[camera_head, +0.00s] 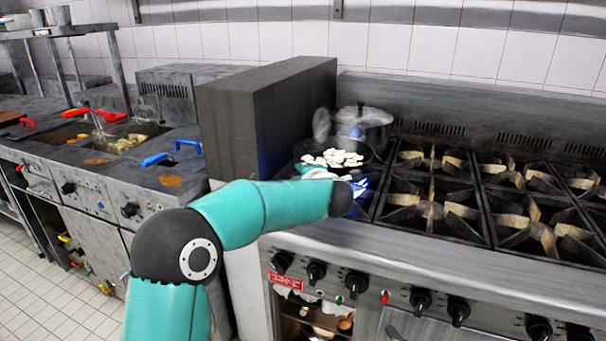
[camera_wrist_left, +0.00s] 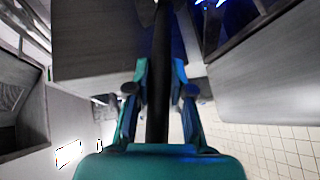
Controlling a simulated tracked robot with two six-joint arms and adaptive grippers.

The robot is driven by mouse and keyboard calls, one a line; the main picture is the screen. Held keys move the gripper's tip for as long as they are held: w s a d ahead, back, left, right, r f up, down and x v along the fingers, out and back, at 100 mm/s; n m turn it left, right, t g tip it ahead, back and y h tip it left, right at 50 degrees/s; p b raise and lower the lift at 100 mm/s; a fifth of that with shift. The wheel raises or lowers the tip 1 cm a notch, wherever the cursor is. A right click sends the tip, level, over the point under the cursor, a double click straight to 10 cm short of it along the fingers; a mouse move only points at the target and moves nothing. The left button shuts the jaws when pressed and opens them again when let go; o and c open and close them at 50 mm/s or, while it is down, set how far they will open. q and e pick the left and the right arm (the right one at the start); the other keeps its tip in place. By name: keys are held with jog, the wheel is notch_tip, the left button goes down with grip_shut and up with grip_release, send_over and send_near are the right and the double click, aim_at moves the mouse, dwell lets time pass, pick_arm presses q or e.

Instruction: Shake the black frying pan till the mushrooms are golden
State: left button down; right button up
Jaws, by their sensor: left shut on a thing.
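The black frying pan (camera_head: 369,158) is over the front left burner of the stove. Pale, cream-coloured mushroom pieces (camera_head: 338,157) lie spread in it; I see no clear golden colour on them. Blue flame (camera_head: 361,186) shows beside the pan's near side. My left arm reaches in from the left and hides most of the handle and gripper in the head view. In the left wrist view my left gripper (camera_wrist_left: 159,88) is shut on the pan's dark handle (camera_wrist_left: 158,40), one finger on each side. My right gripper is in neither view.
A tall dark block (camera_head: 262,110) stands close left of the pan. A lidded metal pot (camera_head: 364,122) stands behind it. Empty burner grates (camera_head: 432,205) fill the stove to the right. Fryers with red and blue handles (camera_head: 118,145) are at the left.

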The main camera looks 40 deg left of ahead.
pick_arm(q)
jog(key=shift+f+b, duration=2.1)
jog(key=shift+f, duration=0.55)
dwell(4.1)
